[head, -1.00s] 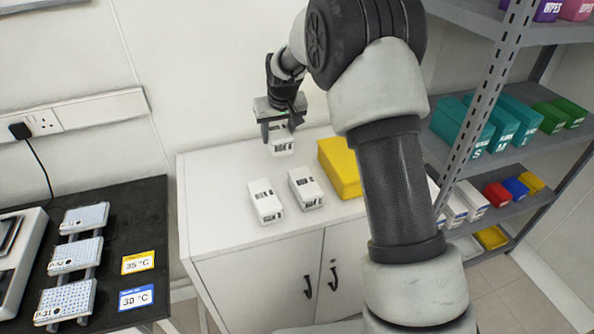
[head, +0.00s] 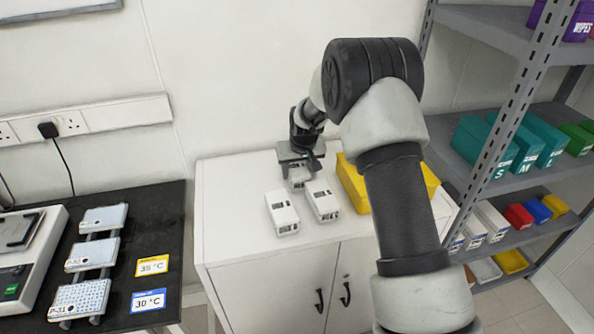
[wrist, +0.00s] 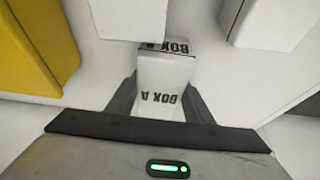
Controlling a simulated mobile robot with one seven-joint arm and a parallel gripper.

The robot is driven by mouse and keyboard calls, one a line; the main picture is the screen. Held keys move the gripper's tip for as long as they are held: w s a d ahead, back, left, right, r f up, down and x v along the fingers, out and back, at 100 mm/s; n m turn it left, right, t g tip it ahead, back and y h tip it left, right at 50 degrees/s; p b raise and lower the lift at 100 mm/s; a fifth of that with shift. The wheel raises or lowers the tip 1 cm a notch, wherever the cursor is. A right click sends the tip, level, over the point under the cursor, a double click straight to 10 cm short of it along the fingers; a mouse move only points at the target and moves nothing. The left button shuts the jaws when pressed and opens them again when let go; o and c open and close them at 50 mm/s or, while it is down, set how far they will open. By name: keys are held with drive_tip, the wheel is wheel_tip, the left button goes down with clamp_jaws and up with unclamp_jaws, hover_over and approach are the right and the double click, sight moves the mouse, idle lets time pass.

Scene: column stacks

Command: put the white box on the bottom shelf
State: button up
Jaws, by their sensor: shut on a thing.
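My gripper (head: 302,160) is shut on a white box (head: 299,180) over the back of the white cabinet top. The box also shows in the wrist view (wrist: 165,72), upright between the two fingers, with "BOX A" printed on it. I cannot tell whether its base touches the cabinet. The grey shelving unit stands at the right. Its lowest visible level carries a white tray (head: 485,270) and a yellow tray (head: 511,261); the bottom shelf itself is mostly hidden by the level above.
Two similar white boxes (head: 283,213) (head: 322,202) stand in front of the held one. A yellow box (head: 351,183) is close on the right, partly behind my arm. The shelf level above the trays holds white boxes and red, blue and yellow bins (head: 518,216).

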drive_tip(key=shift+f, duration=0.2)
drive_tip(key=o, duration=1.2)
drive_tip(key=shift+r, duration=0.15)
